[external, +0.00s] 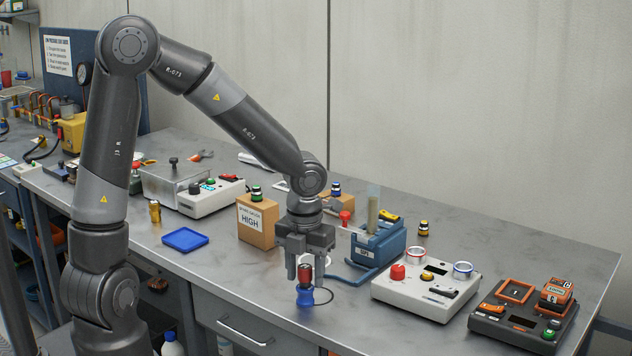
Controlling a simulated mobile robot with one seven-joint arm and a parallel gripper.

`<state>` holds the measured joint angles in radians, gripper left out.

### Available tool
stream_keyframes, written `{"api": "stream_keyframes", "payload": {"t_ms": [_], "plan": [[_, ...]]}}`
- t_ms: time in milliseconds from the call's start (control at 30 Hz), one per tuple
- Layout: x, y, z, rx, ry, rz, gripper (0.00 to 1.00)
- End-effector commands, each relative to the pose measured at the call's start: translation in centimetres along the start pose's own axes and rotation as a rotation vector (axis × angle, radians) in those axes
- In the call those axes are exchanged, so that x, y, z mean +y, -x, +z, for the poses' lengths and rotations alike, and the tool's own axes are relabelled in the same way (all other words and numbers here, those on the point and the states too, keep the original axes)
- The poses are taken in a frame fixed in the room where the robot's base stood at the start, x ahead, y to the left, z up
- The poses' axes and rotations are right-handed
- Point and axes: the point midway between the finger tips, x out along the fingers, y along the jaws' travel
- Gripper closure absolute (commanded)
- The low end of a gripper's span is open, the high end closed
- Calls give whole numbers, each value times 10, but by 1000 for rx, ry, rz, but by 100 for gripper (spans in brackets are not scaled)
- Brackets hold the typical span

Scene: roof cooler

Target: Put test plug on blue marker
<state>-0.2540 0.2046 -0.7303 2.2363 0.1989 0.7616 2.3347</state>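A small plug-like piece with a red upper part and a blue lower part (306,297) stands near the table's front edge, with a thin dark cable looping at its right. It looks like the test plug. My gripper (305,277) points straight down over it, with its fingers on either side of the red top. Whether the fingers touch it is too small to tell.
A cardboard box (257,228) marked HIGH stands left of my gripper. A blue holder (379,242) with a tube stands just right of it. A dark panel with orange parts (515,323) sits far right.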

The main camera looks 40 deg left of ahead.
Motion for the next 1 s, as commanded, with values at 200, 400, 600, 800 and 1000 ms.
{"api": "stream_keyframes", "payload": {"t_ms": [200, 400, 600, 800, 1000], "plan": [[0, 0, 0, 0, 0, 0, 52], [0, 11, 1, -3, 2, -1, 52], [0, 47, 1, -6, 3, 0, 52], [0, 89, 1, -6, 2, -1, 52], [0, 116, 0, -1, 1, 0, 52]]}}
